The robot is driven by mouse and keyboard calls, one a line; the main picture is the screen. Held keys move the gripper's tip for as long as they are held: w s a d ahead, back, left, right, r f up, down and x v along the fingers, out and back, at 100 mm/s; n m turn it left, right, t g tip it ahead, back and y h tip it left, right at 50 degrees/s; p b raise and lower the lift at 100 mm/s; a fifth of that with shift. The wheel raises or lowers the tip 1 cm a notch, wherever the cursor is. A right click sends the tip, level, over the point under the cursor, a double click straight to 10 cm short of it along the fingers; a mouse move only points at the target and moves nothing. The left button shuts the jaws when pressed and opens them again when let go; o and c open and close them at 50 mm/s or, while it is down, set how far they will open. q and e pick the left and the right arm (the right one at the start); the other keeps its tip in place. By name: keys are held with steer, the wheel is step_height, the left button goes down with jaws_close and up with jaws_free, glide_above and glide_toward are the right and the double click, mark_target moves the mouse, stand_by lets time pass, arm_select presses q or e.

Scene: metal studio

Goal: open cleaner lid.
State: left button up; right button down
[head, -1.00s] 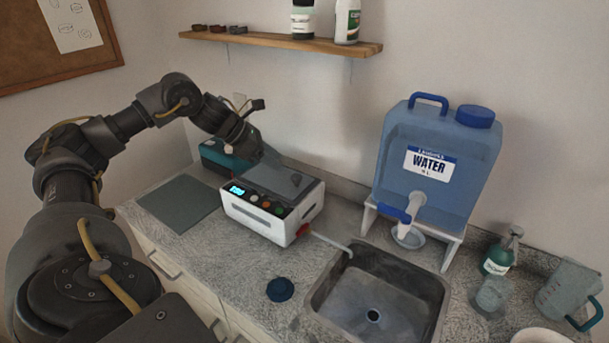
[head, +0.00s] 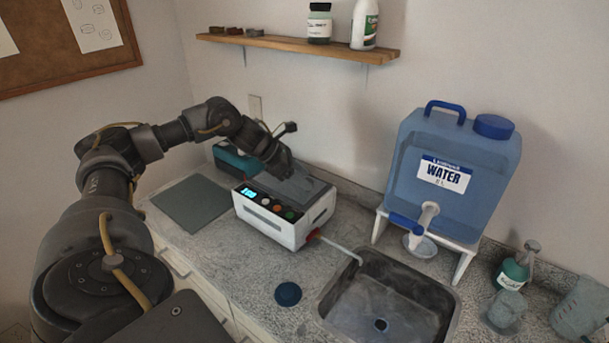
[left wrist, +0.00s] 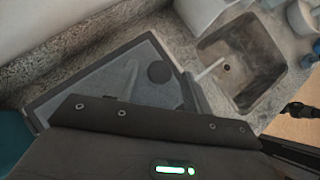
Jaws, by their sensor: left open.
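The cleaner (head: 262,222) is a white box on the counter with a lit display and several coloured buttons on its front. Its grey lid (head: 312,189) lies on top and looks shut. In the left wrist view the lid (left wrist: 100,84) is a grey panel in a dark frame, with a dark round spot on it. My left gripper (head: 283,166) is open and empty, low over the back left part of the lid. Its fingertips are hard to make out, and I cannot tell whether they touch the lid. My right gripper does not show in the head view.
A teal box (head: 232,158) stands close behind the cleaner at the left. A grey mat (head: 190,203) lies left of it. A sink (head: 390,300), a blue water container (head: 440,205) and a dark blue cap (head: 288,293) are to the right and front. A wooden shelf (head: 290,45) hangs above.

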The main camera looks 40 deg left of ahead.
arm_select(q)
steer(key=shift+w+d+f, duration=0.25)
steer(key=shift+w+f, duration=0.05)
steer(key=shift+f, duration=0.15)
jaws_close()
